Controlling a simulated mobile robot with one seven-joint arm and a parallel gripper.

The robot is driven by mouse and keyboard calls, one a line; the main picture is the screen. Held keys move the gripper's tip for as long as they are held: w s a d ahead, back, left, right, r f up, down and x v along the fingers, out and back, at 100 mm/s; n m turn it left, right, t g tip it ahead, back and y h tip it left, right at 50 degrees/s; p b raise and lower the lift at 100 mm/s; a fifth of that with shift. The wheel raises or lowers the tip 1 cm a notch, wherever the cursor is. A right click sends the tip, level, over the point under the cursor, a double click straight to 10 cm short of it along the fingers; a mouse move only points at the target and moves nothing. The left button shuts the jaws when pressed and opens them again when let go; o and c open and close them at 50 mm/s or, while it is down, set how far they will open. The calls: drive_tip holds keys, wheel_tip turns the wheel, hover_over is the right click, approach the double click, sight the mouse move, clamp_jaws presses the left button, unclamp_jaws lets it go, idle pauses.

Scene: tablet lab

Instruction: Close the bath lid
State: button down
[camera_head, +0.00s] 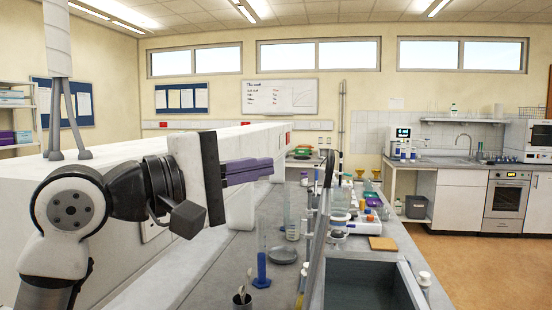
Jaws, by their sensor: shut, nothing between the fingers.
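My gripper (272,168), with purple fingers, is shut and empty. It is held level above the left part of the bench, pointing right. An open dark-grey basin with a light rim (411,286), which looks like the bath, is at the bottom right and partly cut off by the frame. A tall narrow grey panel (317,242) stands steeply along its left side, seen nearly edge-on; it looks like the raised lid, but I cannot tell for sure. A dark curved piece (329,165) shows at its top. My gripper is left of this panel and apart from it.
A blue-based cylinder (261,270), a grey dish (284,256) and a cup of tools (241,300) stand left of the panel. Bottles and a tan board (383,243) crowd the bench behind the basin. Open floor lies farther right.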

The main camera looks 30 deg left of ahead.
drive_tip(key=p+x, duration=0.3)
drive_tip(key=x, duration=0.6)
drive_tip(key=shift+p, duration=0.3)
drive_tip(key=shift+d+r, duration=0.1)
drive_tip(key=shift+d, duration=0.05)
